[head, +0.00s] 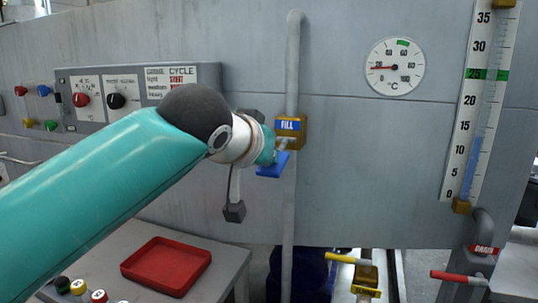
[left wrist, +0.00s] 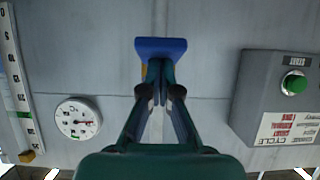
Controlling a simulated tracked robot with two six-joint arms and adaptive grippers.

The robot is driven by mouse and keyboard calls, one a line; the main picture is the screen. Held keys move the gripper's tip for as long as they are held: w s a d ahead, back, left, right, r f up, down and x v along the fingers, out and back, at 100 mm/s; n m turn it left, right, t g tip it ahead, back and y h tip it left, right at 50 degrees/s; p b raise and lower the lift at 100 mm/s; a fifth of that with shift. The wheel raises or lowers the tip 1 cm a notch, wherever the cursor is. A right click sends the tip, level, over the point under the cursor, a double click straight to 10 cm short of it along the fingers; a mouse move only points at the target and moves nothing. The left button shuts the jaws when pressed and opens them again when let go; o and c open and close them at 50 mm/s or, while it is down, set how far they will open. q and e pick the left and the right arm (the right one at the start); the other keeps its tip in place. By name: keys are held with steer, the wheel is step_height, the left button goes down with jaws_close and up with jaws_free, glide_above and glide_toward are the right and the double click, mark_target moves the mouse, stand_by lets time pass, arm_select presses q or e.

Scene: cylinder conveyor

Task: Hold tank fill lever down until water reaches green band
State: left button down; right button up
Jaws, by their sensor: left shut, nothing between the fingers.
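The tank fill lever has a blue handle (head: 272,167) below the brass FILL valve (head: 291,132); the handle tilts down and to the left. My left gripper (head: 267,152) is at the handle, its fingers shut with nothing between them and largely hidden by my wrist. In the left wrist view the shut fingertips (left wrist: 157,72) meet the blue handle (left wrist: 160,48); whether they press on it I cannot tell for sure. The level gauge (head: 478,110) shows a blue water column (head: 472,165) up to about 13. The green band (head: 487,75) is at 25. My right gripper is out of view.
A red DRAIN lever (head: 458,278) and a yellow-handled valve (head: 346,259) are at lower right. A temperature dial (head: 396,67) is on the wall. A control panel (head: 140,92) is at left, above a red tray (head: 166,266).

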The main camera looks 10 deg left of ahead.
arm_select(q)
steer(key=shift+d+f, duration=0.1)
steer(key=shift+f, duration=0.3)
steer(key=r+p, duration=0.3)
steer(key=r, duration=0.1)
steer(key=shift+s+r, duration=0.1)
steer(key=shift+s, duration=0.25)
steer(key=v, duration=1)
steer(key=shift+r+p, duration=0.3)
steer(key=shift+r, duration=0.1)
